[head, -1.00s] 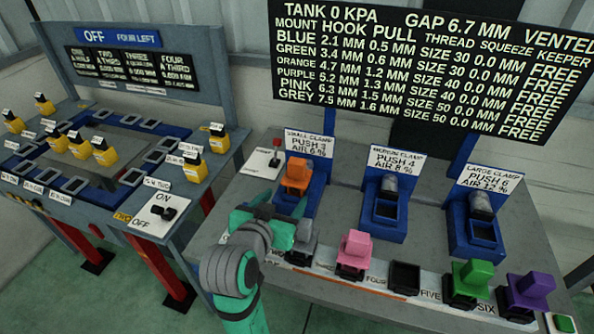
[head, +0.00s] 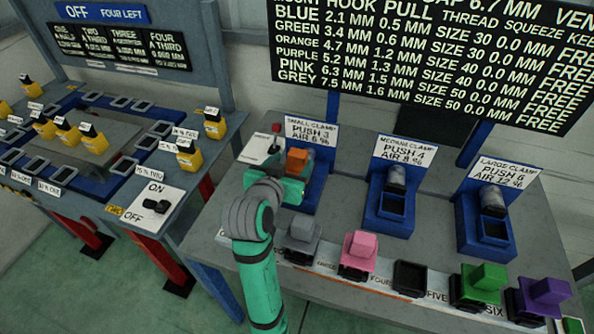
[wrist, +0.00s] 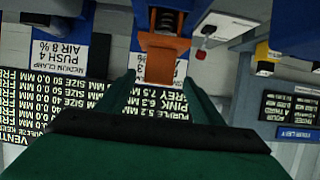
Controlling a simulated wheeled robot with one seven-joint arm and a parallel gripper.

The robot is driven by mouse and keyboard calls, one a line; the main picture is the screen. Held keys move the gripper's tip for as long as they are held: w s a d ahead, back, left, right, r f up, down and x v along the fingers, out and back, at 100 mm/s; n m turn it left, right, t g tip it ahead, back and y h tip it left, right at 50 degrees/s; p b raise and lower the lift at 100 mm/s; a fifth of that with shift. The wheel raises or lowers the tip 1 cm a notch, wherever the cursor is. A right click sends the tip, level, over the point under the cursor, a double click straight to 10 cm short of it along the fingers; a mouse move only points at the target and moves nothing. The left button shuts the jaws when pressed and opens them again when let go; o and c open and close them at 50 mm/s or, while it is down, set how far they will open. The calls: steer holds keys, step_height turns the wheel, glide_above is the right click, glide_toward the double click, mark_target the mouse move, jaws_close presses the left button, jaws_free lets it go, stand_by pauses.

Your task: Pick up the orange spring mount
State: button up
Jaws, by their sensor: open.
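The orange spring mount (head: 297,161) sits in the blue small clamp (head: 313,193) at the back left of the grey bench. It also shows in the wrist view (wrist: 161,58), upside down, just beyond and between my fingertips. My teal gripper (head: 285,181) is close in front of the mount and partly hides its lower part and the clamp. In the wrist view my gripper (wrist: 158,82) is open, with one finger on each side and nothing held. I cannot tell whether a finger touches the mount.
The medium clamp (head: 392,204) and large clamp (head: 490,225) stand to the right. Grey (head: 299,234), pink (head: 359,251), green (head: 483,285) and purple (head: 542,295) mounts stand along the front edge, with an empty holder (head: 409,276) among them. A switch box (head: 261,148) stands left of the small clamp.

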mark_target(295, 159)
steer(key=x, duration=0.5)
steer(key=shift+d, duration=0.15)
jaws_close()
